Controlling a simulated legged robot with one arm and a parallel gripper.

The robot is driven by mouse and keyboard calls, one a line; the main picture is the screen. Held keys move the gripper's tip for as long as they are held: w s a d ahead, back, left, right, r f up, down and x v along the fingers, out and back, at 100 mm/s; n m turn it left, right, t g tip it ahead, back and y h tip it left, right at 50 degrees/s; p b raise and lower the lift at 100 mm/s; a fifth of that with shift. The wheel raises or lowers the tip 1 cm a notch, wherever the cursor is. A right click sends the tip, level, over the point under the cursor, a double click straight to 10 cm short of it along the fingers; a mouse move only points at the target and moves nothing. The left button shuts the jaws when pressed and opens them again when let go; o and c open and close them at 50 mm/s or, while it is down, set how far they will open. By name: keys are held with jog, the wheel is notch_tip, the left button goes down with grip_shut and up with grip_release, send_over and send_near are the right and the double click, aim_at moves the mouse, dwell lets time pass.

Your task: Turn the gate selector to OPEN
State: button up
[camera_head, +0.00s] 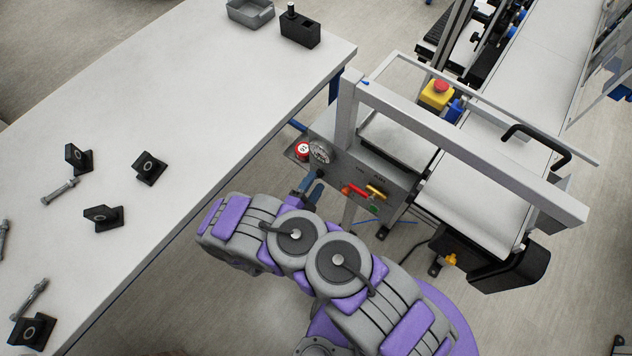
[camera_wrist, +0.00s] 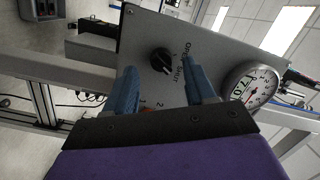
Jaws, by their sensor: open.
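The gate selector (camera_wrist: 161,61) is a small black knob on a grey control panel (camera_wrist: 214,36), with the words OPEN and SHUT printed beside it in the wrist view. I cannot clearly tell which word the knob points at. My gripper (camera_wrist: 159,66) is open, its two blue fingers apart with the knob seen between their tips. I cannot tell whether they touch it. In the head view, my gripper (camera_head: 312,188) is at the panel's left end, by the white table, and I cannot make out the selector there.
Red (camera_head: 356,190) and orange (camera_head: 376,192) handles stick out of the panel. A grey frame rail (camera_head: 470,147) runs over the conveyor. The white table (camera_head: 190,110) holds several black brackets.

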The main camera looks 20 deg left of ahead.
jog(key=shift+w, duration=0.9)
jog(key=shift+d, duration=0.1)
jog(key=shift+d, duration=0.1)
jog(key=shift+c, duration=0.8)
grip_shut()
